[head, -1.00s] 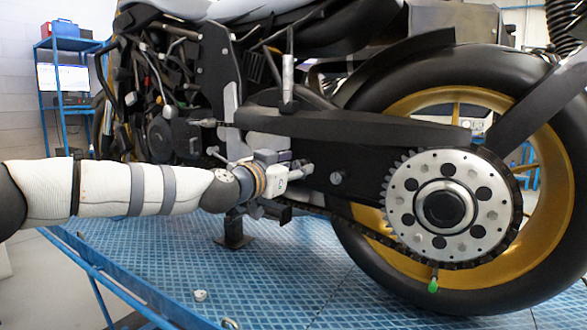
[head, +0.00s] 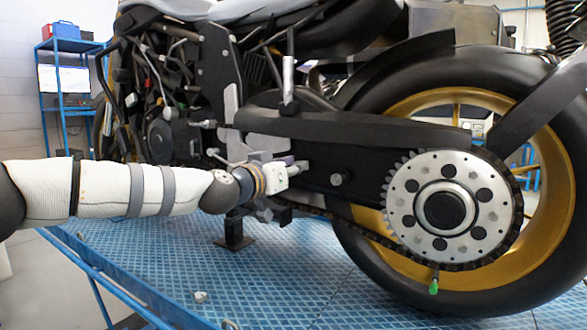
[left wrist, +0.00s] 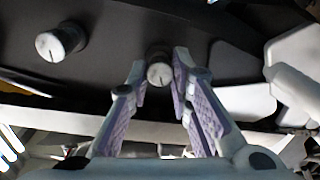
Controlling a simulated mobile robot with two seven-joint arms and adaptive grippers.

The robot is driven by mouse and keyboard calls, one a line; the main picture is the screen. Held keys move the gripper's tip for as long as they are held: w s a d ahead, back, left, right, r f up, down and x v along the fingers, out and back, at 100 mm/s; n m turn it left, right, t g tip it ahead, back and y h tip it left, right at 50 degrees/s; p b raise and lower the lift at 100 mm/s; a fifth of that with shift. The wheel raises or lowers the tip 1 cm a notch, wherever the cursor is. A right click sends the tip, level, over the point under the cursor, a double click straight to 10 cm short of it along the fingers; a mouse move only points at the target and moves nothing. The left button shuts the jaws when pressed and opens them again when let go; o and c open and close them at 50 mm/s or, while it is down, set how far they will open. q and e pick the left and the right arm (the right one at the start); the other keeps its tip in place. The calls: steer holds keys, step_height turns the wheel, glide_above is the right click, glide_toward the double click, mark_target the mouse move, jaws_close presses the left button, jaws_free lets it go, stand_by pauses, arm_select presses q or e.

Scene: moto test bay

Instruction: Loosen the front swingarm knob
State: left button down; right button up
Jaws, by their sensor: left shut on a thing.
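The front swingarm knob (left wrist: 159,72) is a short, light grey cylinder standing out from the dark swingarm (left wrist: 110,35). In the left wrist view it sits between the fingertips of my left gripper (left wrist: 160,76), which is shut on it. In the head view my left gripper (head: 298,168) is at the side of the black swingarm (head: 365,130), and the held knob is mostly hidden behind it. A second, similar knob (left wrist: 60,42) stands free on the swingarm; it also shows in the head view (head: 338,179), just right of the gripper. My right gripper is not in view.
The chain and silver sprocket (head: 445,205) and the rear wheel (head: 545,235) are to the right. A stand foot (head: 234,243) is below the arm on the blue platform (head: 300,275). A small pale part (head: 200,296) lies on the platform.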

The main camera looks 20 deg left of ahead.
arm_select(q)
steer(key=shift+f+n+b, duration=0.2)
steer(key=shift+n+b, duration=1.05)
steer(key=shift+n, duration=9.05)
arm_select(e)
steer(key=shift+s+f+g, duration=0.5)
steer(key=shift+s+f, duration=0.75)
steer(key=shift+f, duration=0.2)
arm_select(q)
steer(key=c, duration=1.4)
jaws_free()
steer(key=shift+c, duration=0.2)
